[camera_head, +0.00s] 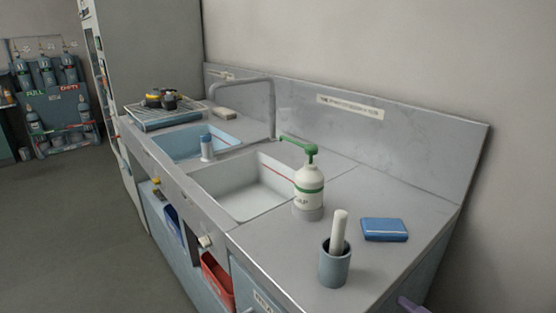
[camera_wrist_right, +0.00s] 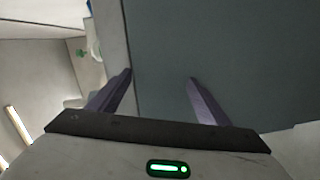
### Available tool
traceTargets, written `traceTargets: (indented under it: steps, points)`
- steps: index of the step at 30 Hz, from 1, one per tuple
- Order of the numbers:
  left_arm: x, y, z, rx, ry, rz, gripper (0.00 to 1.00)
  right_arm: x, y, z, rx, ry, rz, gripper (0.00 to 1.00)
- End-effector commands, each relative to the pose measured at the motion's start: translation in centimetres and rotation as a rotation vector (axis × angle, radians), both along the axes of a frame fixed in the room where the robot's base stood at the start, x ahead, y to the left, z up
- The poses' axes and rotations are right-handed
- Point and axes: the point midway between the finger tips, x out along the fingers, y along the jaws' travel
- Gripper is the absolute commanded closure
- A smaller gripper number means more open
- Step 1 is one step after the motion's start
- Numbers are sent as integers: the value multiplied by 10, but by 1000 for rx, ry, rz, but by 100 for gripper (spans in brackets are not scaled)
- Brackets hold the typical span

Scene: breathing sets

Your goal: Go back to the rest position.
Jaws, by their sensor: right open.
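My right gripper (camera_wrist_right: 160,79) is open in the right wrist view, its two purple fingers apart with nothing held between them. A broad grey-blue surface lies beyond the fingers; I cannot tell how far away it is. In the head view only a small purple part, seemingly of this gripper (camera_head: 412,305), shows at the bottom edge, beside the right front end of the counter (camera_head: 275,250). My left gripper is not in the head view.
The counter holds a white pump bottle with a green top (camera_head: 309,188), a grey cup with a white stick (camera_head: 334,266), a blue sponge-like block (camera_head: 384,229), a tap (camera_head: 271,105) and two sinks (camera_head: 225,195). A red bin (camera_head: 217,282) sits below. Floor at left is clear.

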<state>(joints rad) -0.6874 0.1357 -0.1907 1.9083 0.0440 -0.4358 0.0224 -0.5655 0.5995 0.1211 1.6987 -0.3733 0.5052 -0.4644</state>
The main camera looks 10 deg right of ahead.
Motion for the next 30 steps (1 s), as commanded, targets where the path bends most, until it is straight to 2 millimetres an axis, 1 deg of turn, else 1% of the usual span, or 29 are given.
traceTargets:
  steps: [1, 3, 5, 6, 8, 9, 11, 12, 15, 17, 18, 25, 30]
  points:
    - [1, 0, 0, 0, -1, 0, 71, -3, 4, -18, 84, 99, -64, 29]
    - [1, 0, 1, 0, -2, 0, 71, -10, 6, -43, 196, 234, -158, 29]
    - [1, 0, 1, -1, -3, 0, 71, -20, 10, -65, 280, 346, -233, 29]
    - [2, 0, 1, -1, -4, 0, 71, -28, 13, -78, 330, 416, -280, 29]
    - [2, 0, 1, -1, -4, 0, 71, -41, 19, -98, 398, 517, -346, 29]
    - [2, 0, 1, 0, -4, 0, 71, -51, 23, -110, 436, 581, -388, 29]
    - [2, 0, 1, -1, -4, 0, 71, -67, 30, -126, 492, 672, -448, 29]
    - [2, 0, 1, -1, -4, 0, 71, -78, 35, -136, 523, 730, -485, 29]
    - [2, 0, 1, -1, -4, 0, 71, -108, 47, -158, 588, 869, -577, 29]
    - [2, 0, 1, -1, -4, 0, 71, -126, 55, -169, 619, 947, -626, 29]
    - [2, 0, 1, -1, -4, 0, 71, -130, 64, -172, 654, 966, -646, 29]
    - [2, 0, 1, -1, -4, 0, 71, -130, 118, -174, 856, 976, -684, 29]
    - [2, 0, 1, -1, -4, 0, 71, -127, 157, -171, 1003, 984, -712, 29]
